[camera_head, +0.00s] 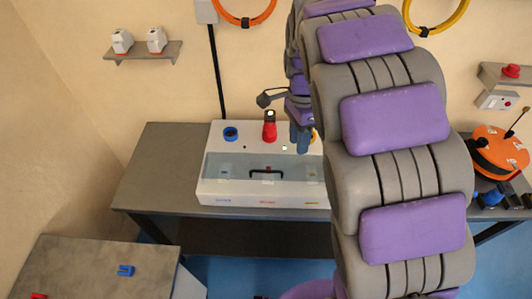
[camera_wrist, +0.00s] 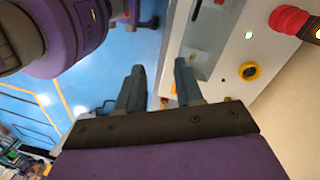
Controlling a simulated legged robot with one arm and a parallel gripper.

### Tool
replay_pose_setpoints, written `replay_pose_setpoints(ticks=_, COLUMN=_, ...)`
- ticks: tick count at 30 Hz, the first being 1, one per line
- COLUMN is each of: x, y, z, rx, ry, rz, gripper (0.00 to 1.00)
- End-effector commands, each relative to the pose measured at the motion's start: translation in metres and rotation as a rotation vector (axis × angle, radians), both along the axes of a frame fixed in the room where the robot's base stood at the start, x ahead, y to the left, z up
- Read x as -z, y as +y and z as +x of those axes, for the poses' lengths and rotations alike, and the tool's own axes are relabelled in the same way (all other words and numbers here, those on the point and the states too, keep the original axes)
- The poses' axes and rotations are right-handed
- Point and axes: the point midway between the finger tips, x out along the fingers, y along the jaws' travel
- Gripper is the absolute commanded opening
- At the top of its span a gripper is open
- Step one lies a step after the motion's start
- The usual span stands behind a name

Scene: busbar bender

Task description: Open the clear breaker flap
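The white breaker box (camera_head: 215,196) stands on the grey bench in the head view. A clear, bluish flap (camera_head: 240,164) lies across its sunken front part, with a dark handle (camera_head: 267,170) showing near its middle. I cannot tell from the pictures whether the flap is fully down. My gripper (camera_head: 301,138) is above the back right of the box, partly hidden by my arm. In the wrist view, my gripper (camera_wrist: 158,68) has its two grey fingers apart with nothing between them. The box top (camera_wrist: 270,50) is to the right of the fingers.
The bench (camera_head: 165,165) is clear left of the box. A lower table (camera_head: 95,270) is at front left. An orange device (camera_head: 500,150) is at right.

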Motion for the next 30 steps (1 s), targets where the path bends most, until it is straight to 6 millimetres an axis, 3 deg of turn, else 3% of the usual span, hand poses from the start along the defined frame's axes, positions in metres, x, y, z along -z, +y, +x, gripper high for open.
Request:
replay_pose_setpoints(ticks=1, x=-0.007, y=0.011, z=0.017, rx=0.048, ry=0.003, rz=-0.010, gripper=0.36)
replay_pose_setpoints(ticks=4, x=-0.007, y=0.034, z=0.042, rx=0.154, ry=0.006, rz=-0.027, gripper=0.36)
replay_pose_setpoints(ticks=10, x=-0.002, y=0.070, z=0.070, rx=0.295, ry=0.018, rz=-0.050, gripper=0.36)
replay_pose_setpoints(ticks=14, x=0.000, y=0.080, z=0.077, rx=0.336, ry=0.022, rz=-0.053, gripper=0.36)
replay_pose_setpoints(ticks=20, x=0.017, y=0.078, z=0.075, rx=0.349, ry=0.025, rz=-0.052, gripper=0.36)
replay_pose_setpoints(ticks=30, x=0.080, y=0.077, z=0.062, rx=0.347, ry=0.027, rz=-0.054, gripper=0.36)
